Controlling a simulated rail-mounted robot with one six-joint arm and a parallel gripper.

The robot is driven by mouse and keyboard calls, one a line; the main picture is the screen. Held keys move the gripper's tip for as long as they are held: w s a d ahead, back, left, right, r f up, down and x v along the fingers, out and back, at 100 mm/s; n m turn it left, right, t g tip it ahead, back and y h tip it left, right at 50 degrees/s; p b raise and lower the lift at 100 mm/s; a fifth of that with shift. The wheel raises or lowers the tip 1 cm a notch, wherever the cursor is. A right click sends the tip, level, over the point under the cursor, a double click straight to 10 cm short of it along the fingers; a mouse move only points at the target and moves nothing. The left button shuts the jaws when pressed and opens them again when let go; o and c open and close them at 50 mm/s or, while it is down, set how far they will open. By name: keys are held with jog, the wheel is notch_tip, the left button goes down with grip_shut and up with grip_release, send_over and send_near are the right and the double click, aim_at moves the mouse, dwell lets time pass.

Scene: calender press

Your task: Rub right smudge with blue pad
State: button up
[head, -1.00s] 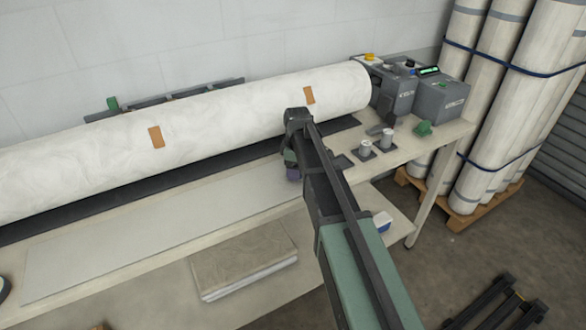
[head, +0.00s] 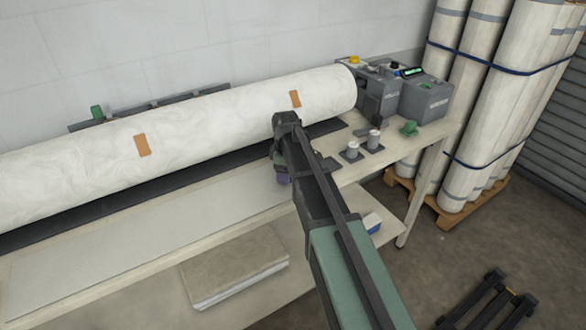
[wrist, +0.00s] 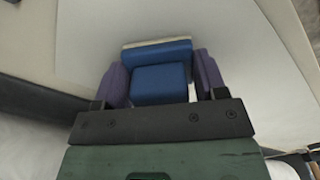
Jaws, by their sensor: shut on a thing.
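The white roll (head: 220,115) lies along the bench. It carries two orange-brown smudges: the right smudge (head: 295,99) near its right end and the left smudge (head: 142,145). My gripper (wrist: 162,82) has purple fingers, shut on the blue pad (wrist: 158,84). The pad has a cream layer on its far edge and faces a pale surface; I cannot tell whether it touches. In the head view my gripper is in front of the roll, just below the right smudge; my wrist hides the pad there.
A grey control box (head: 425,98) stands at the bench's right end. Small cups (head: 374,139) and a green item (head: 408,128) sit on the bench right of my arm. Strapped rolls (head: 490,90) stand on a pallet at right. The bench front at left is clear.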

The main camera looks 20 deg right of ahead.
aim_at(263, 186)
jog(key=shift+s+a+r, duration=0.1)
jog(key=shift+s+a, duration=0.15)
jog(key=shift+a, duration=1.1)
jog(key=shift+s+a+f, duration=0.1)
jog(key=shift+s+a, duration=0.15)
jog(key=shift+a, duration=1.15)
jog(key=shift+s+a+r, duration=0.1)
jog(key=shift+s+a, duration=0.15)
jog(key=shift+a, duration=1.1)
notch_tip(263, 186, up, 6)
jog(key=p, duration=0.6)
notch_tip(263, 186, up, 3)
jog(key=p, duration=0.3)
